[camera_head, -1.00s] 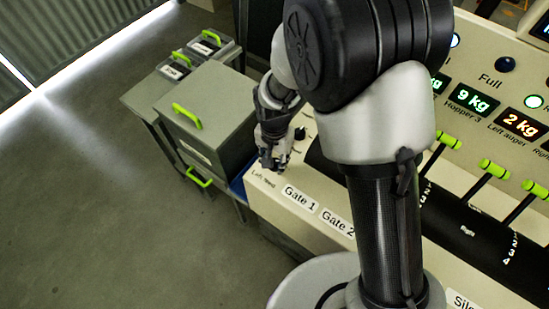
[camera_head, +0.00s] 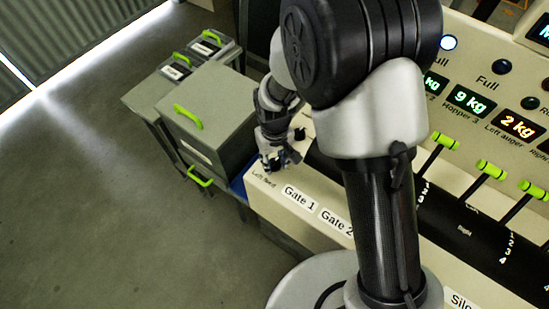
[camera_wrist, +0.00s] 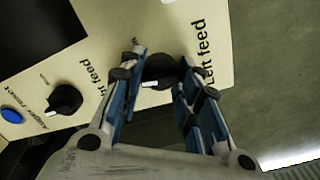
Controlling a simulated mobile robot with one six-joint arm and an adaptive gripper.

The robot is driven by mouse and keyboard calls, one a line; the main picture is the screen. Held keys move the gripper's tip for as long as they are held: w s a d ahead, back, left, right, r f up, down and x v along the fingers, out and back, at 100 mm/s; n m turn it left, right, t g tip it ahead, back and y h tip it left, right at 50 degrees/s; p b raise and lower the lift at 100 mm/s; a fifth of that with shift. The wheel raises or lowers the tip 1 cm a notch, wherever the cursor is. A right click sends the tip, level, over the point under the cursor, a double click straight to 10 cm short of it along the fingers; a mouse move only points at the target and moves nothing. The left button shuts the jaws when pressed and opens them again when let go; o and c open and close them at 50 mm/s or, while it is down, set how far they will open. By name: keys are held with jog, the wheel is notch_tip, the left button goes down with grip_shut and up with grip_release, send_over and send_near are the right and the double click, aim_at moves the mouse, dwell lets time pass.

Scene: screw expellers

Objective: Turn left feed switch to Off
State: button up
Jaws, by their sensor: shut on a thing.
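The left feed switch (camera_wrist: 158,70) is a dark round knob with a white mark, on the cream panel beside the label "Left feed" in the wrist view. My gripper (camera_wrist: 160,72) has its blue-lined fingers on either side of the knob and is shut on it. In the head view my gripper (camera_head: 276,160) is low over the panel's left corner, by the "Left feed" label, and hides the knob. The knob's set position is hard to read.
Another black knob (camera_wrist: 66,99) and a blue button (camera_wrist: 12,114) sit on the panel in the wrist view. Green-tipped levers (camera_head: 491,170) stand to the right. A grey box with green handles (camera_head: 207,118) stands left of the panel. The floor at left is clear.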

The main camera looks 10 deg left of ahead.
aim_at(275, 161)
jog(key=shift+n, duration=0.8)
jog(key=o, duration=1.1)
notch_tip(275, 161, up, 12)
dwell(0.3)
